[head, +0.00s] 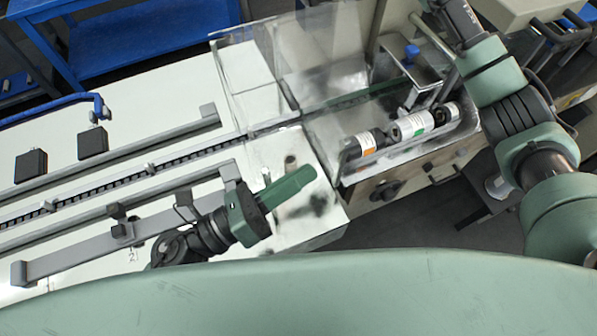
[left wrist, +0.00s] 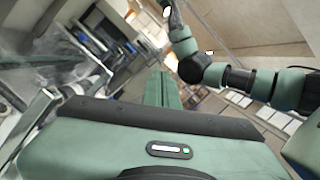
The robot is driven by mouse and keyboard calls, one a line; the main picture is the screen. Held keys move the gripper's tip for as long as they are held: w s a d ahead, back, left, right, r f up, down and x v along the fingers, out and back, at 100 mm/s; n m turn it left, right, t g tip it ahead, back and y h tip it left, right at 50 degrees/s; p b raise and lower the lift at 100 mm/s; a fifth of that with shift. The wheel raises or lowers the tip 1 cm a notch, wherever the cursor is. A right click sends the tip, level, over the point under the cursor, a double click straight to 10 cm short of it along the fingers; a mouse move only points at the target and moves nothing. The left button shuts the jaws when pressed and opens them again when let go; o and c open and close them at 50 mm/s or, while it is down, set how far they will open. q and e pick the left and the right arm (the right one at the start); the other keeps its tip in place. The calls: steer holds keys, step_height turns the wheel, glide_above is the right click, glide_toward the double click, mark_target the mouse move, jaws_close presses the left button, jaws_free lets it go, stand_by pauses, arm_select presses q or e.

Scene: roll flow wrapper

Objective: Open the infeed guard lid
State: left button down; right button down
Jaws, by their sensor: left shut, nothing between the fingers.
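A clear panel (head: 247,68), which looks like the infeed guard lid, shows at the far side of the conveyor, where the belt enters the machine. Its outline is faint, and I cannot tell its exact tilt. My left gripper (head: 289,187) is shut and empty over the pale machine top, on the near side of the belt and apart from the panel. Its green fingers point right. In the left wrist view the shut fingers (left wrist: 162,90) point away from the camera. My right arm reaches up at the right of the head view; its gripper is out of that frame.
The conveyor channel (head: 100,192) has metal side rails. Right of the fingers, a clear-walled bay holds white-labelled rolls (head: 412,124), with a black knob (head: 386,190) below. A blue cart (head: 135,42) stands behind. Two black blocks (head: 93,142) sit on the far side.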

mark_target(296, 166)
arm_select(q)
steer(key=shift+r, duration=0.1)
steer(key=r, duration=0.1)
steer(key=w+r, duration=0.1)
steer(key=r, duration=0.1)
steer(key=shift+a+r, duration=0.15)
steer(key=shift+a, duration=0.05)
arm_select(e)
steer(key=shift+w+a+f, duration=0.1)
steer(key=shift+f, duration=0.1)
arm_select(q)
steer(key=shift+s+r, duration=0.1)
arm_select(e)
steer(key=c, duration=1.5)
jaws_free()
steer(key=shift+s, duration=0.2)
arm_select(q)
steer(key=shift+s+d, duration=0.1)
steer(key=shift+s, duration=0.1)
arm_select(e)
steer(key=shift+o, duration=0.2)
steer(key=shift+s, duration=0.1)
